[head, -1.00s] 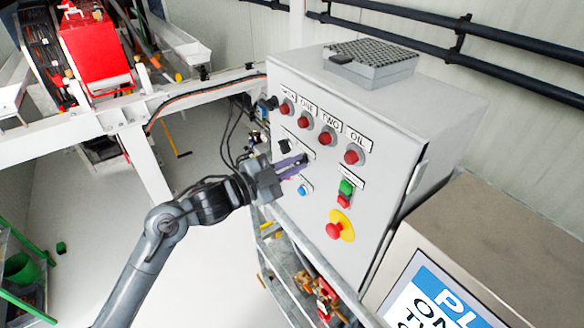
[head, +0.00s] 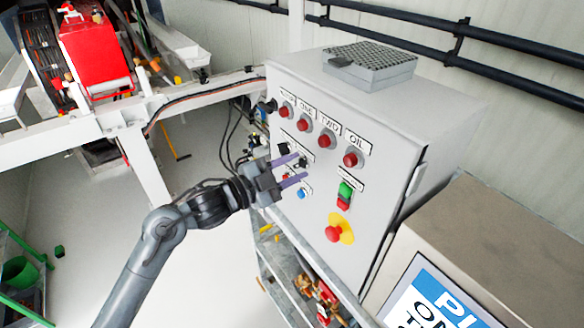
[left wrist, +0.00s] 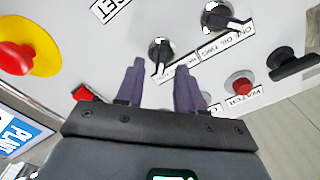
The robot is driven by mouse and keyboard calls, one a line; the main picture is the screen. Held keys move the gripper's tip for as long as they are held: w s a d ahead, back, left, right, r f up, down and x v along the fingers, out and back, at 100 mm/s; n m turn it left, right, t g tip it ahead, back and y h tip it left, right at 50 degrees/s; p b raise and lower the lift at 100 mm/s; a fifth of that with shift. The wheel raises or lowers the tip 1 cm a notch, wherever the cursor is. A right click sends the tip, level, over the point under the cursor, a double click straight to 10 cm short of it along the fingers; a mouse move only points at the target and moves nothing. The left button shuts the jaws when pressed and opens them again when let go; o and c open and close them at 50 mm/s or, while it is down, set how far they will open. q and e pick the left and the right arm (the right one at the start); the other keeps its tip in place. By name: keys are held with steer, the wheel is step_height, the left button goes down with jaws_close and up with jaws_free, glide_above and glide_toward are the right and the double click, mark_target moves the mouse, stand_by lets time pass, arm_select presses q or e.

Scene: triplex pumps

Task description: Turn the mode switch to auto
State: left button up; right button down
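The grey control cabinet's sloped front holds two black rotary switches, one (left wrist: 160,48) just ahead of my fingers and one farther up-right in the left wrist view (left wrist: 218,16). I cannot read which is the mode switch; the label beside the nearer one is partly hidden. In the head view a black switch (head: 283,148) shows beside my upper finger. My left gripper (head: 299,167) is open, with purple fingers pointing at the panel. In the left wrist view the fingertips (left wrist: 160,66) lie either side of the nearer switch's pointer; contact cannot be told. My right gripper is out of view.
Red lamps (head: 325,139) line the panel above. A green and red button pair (head: 345,195), a blue button (head: 302,193) and a red emergency stop on yellow (head: 337,231) sit nearby. A screen box (head: 470,250) stands at right.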

arm_select(q)
steer(key=b+v, duration=0.2)
steer(key=v, duration=0.8)
steer(key=shift+s+a, duration=0.25)
steer(key=s+f+n+y, duration=0.2)
steer(key=s+f+n, duration=0.25)
steer(key=f, duration=0.55)
steer(key=s+d+f+n+y, duration=0.1)
steer(key=s+f+n+y, duration=0.15)
steer(key=s+f, duration=0.5)
steer(key=s+f+n+y, duration=0.2)
steer(key=s+f+n, duration=0.2)
steer(key=f, duration=0.7)
steer(key=s+a+f+n+g+y, duration=0.3)
steer(key=s+a+n+y, duration=0.1)
steer(key=s+a, duration=0.3)
steer(key=s+a+f+n+g+y, duration=0.3)
steer(key=s+a+y, duration=0.1)
steer(key=s+a, duration=0.3)
step_height(320, 180, up, 18)
steer(key=s+p, duration=0.1)
steer(key=p, duration=1.7)
steer(key=shift+s+g, duration=0.25)
steer(key=shift+g, duration=0.15)
